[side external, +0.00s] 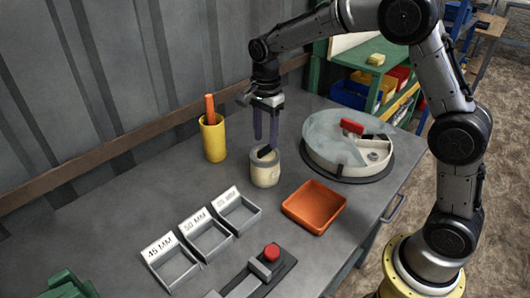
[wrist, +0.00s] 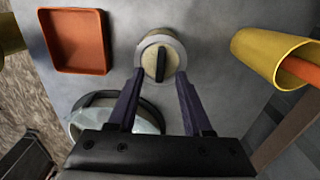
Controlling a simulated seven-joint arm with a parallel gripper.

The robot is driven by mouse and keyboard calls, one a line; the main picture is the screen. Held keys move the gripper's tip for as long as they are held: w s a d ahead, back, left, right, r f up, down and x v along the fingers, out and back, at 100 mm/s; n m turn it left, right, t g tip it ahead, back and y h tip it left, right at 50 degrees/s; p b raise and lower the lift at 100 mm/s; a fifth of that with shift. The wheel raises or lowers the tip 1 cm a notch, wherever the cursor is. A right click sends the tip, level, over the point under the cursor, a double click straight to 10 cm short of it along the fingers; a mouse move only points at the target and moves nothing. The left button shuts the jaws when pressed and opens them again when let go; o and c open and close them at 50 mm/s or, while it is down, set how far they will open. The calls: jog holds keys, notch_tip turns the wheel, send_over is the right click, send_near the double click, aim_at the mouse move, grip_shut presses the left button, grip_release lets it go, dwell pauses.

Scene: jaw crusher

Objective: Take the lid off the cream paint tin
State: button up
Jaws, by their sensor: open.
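The cream paint tin (side external: 265,172) stands upright on the grey bench, between the yellow cup and the round machine. Its lid (wrist: 151,62) is on top, cream with a black bar handle (wrist: 160,64) across it. My gripper (side external: 266,142) points down right above the tin, its two dark fingers apart. In the wrist view my gripper (wrist: 160,75) has its fingertips on either side of the lid's lower part, with the handle between them. The fingers do not appear to touch the handle. In the side view the fingers partly hide the lid.
A yellow cup (side external: 213,140) holding an orange-handled item stands left of the tin. A round machine (side external: 325,140) with a red handle is at right. An orange tray (side external: 300,222), labelled bins (side external: 205,240) and a red button (side external: 271,252) lie nearer. Bare bench surrounds the tin.

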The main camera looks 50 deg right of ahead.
aim_at(265, 148)
jog(key=shift+a+f, duration=0.1)
jog(key=shift+f, duration=1.4)
jog(key=shift+c, duration=0.2)
grip_shut()
